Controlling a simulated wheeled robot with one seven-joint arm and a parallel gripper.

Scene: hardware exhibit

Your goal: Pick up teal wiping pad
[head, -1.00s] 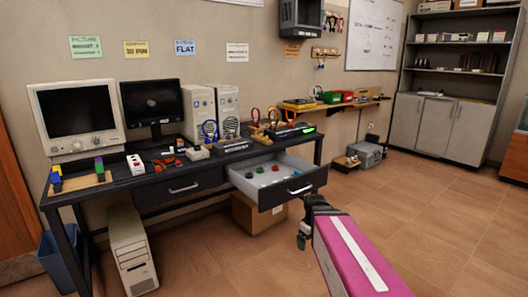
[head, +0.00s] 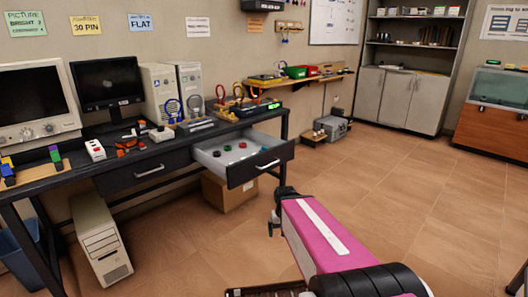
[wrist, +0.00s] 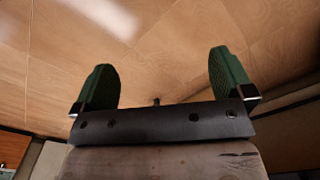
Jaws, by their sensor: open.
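I cannot pick out a teal wiping pad for certain. The open drawer (head: 240,172) under the bench holds several small round things, among them dark, red and greenish ones, too small to identify. My gripper (wrist: 162,88) shows in the wrist view with its two green fingers wide apart and nothing between them. In the head view my pink arm reaches into the lower middle, and the gripper at its far end is small and apart from the drawer and bench.
The black bench (head: 150,160) carries monitors, computer cases and small tools. A cardboard box (head: 230,190) stands under the drawer, and a beige computer case (head: 100,240) stands on the floor at left. A wooden cabinet (head: 490,130) is at far right. The middle floor is clear.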

